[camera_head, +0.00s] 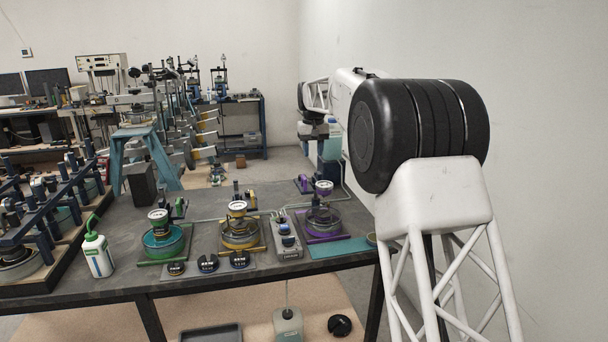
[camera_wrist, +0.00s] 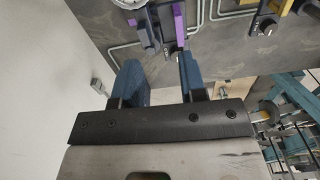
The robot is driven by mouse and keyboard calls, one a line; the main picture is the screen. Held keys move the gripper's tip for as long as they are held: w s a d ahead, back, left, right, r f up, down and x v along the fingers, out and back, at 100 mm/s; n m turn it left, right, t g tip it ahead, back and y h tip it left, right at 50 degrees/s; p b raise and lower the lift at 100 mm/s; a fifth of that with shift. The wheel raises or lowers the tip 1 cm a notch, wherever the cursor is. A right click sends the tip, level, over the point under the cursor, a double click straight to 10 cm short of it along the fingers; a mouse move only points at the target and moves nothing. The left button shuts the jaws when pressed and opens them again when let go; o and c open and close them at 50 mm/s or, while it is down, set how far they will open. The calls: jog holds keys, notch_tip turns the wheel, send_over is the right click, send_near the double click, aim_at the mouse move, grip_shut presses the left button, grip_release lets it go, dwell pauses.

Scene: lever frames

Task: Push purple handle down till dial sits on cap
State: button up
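The purple lever frame (camera_head: 323,235) stands at the right of the table, with a white-faced dial (camera_head: 323,187) raised on its post. Its purple handle (camera_head: 303,184) is at the back left of the dial. The handle lies beyond the fingertips, apparently not touched. I cannot make out the cap under the dial.
A yellow frame (camera_head: 240,236) and a green frame (camera_head: 163,243) stand to the left. A grey box (camera_head: 287,243) with knobs sits between the yellow and purple frames. Thin tubing (camera_head: 205,220) runs along the table behind. A white bottle (camera_head: 98,256) stands at the left.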

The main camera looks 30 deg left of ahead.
aim_at(304, 177)
jog(key=shift+s+a+f, duration=0.1)
jog(key=shift+a+f, duration=0.3)
jog(key=shift+a, duration=0.5)
jog(key=shift+a+f, duration=0.4)
jog(key=shift+a, duration=0.45)
jog(key=shift+f, duration=0.15)
jog(key=shift+f, duration=3.8)
grip_shut()
